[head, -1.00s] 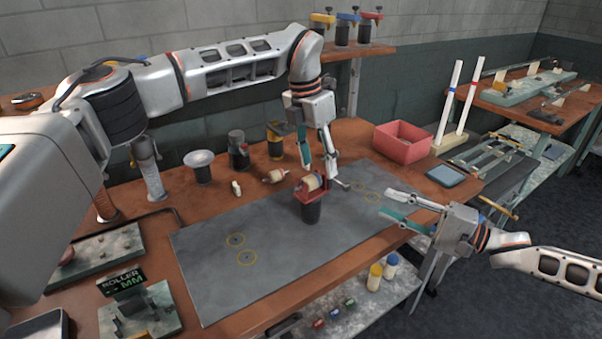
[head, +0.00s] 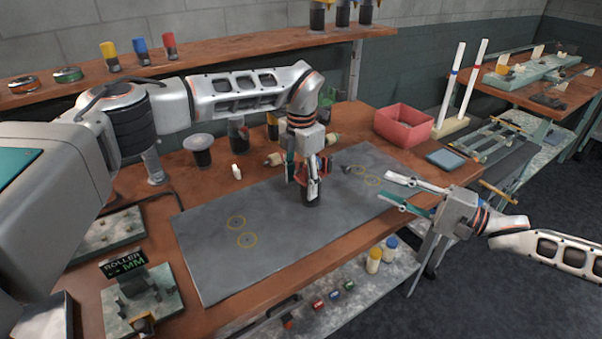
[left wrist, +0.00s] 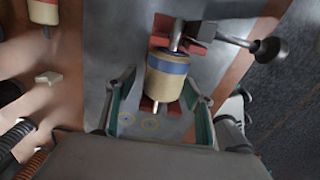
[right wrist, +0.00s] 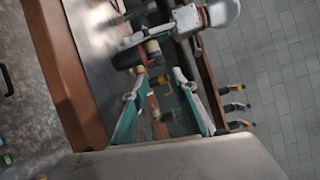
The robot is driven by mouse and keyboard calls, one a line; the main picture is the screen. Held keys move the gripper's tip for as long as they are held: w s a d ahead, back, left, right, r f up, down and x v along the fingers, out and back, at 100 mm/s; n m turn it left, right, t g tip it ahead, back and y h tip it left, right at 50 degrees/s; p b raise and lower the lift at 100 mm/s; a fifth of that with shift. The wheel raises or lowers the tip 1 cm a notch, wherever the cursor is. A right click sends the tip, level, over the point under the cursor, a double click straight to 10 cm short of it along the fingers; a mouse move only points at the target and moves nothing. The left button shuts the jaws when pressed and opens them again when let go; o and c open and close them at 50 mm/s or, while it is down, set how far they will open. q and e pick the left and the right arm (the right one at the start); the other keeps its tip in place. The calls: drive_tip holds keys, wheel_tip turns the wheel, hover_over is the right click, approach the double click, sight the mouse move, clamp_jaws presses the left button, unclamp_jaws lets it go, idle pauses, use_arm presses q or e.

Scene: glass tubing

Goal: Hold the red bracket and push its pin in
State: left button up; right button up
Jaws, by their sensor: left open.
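In the left wrist view the bracket (left wrist: 165,28) holds a cream roller with a blue band (left wrist: 166,78). A metal pin with a dark knob (left wrist: 270,50) reaches out from the bracket's far end. My left gripper (head: 303,185) is open at the bracket, its fingers (left wrist: 158,92) on either side of the roller with gaps visible. It hides much of the bracket in the head view. My right gripper (head: 398,192) is open and empty, right of the mat.
A red bin (head: 404,125) and a blue-grey pad (head: 446,160) lie at the table's right. A white dish on a dark stand (head: 200,148) and a small white bottle (head: 237,172) stand behind the mat. The mat's left part (head: 212,265), with yellow rings, is clear.

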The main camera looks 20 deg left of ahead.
use_arm(q)
clamp_jaws()
use_arm(e)
drive_tip(key=c, duration=0.6)
drive_tip(key=shift+s+d, duration=0.15)
drive_tip(key=shift+s, duration=0.05)
clamp_jaws()
drive_tip(key=shift+s+d+r+t+h, duration=0.2)
drive_tip(key=shift+s+d+t+h, duration=0.3)
drive_tip(key=shift+s+d, duration=0.55)
drive_tip(key=shift+s+d+r+t+h, duration=0.2)
drive_tip(key=shift+s+d+t, duration=0.5)
drive_tip(key=shift+s+d, duration=0.35)
drive_tip(key=shift+w+d+f, duration=0.1)
drive_tip(key=shift+w, duration=0.1)
